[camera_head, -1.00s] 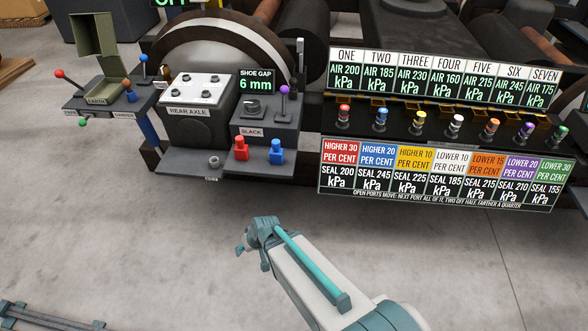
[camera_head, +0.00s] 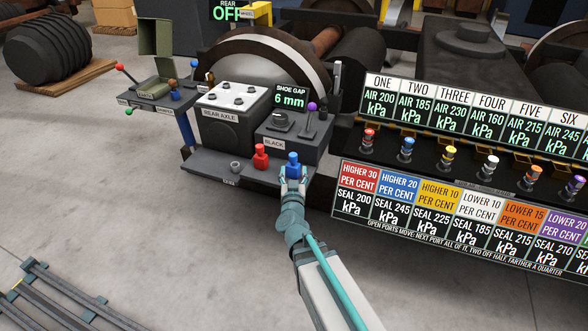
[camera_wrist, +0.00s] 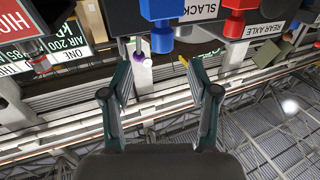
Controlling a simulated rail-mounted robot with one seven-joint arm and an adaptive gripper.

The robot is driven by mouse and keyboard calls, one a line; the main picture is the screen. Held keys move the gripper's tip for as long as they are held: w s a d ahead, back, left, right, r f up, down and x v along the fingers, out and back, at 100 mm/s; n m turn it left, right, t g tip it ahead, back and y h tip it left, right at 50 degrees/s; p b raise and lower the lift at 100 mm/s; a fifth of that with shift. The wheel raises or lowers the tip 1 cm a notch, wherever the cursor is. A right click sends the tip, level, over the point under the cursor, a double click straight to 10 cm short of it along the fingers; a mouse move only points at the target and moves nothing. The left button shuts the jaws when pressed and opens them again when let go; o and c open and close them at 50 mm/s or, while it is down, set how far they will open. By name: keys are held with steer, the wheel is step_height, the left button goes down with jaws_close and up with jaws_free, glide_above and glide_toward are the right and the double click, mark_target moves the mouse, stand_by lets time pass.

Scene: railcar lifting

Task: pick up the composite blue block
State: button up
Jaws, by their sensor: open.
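The composite blue block (camera_head: 293,166), a wide body with a narrower top, stands upright on the dark shelf in front of the SLACK box. In the wrist view, the blue block (camera_wrist: 161,12) is at the top centre, beyond the fingertips. My gripper (camera_head: 293,178) is open and empty, its fingers pointing toward the block from the near side. In the wrist view my gripper (camera_wrist: 160,72) shows both fingers spread apart, with nothing between them. In the head view the fingers overlap the block's lower part; I cannot tell whether they touch it.
A similar red block (camera_head: 261,157) stands close left of the blue one. A small grey ring (camera_head: 235,167) lies farther left on the shelf (camera_head: 200,166). The SLACK box (camera_head: 290,135) with a purple-knobbed lever rises behind. A sign board (camera_head: 450,215) stands at right.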

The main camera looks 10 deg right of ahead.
mark_target(293, 159)
steer(key=b+x, duration=0.1)
steer(key=x, duration=0.8)
steer(key=shift+a+f+b, duration=0.15)
steer(key=shift+a+b, duration=0.05)
steer(key=shift+b, duration=0.2)
jaws_close()
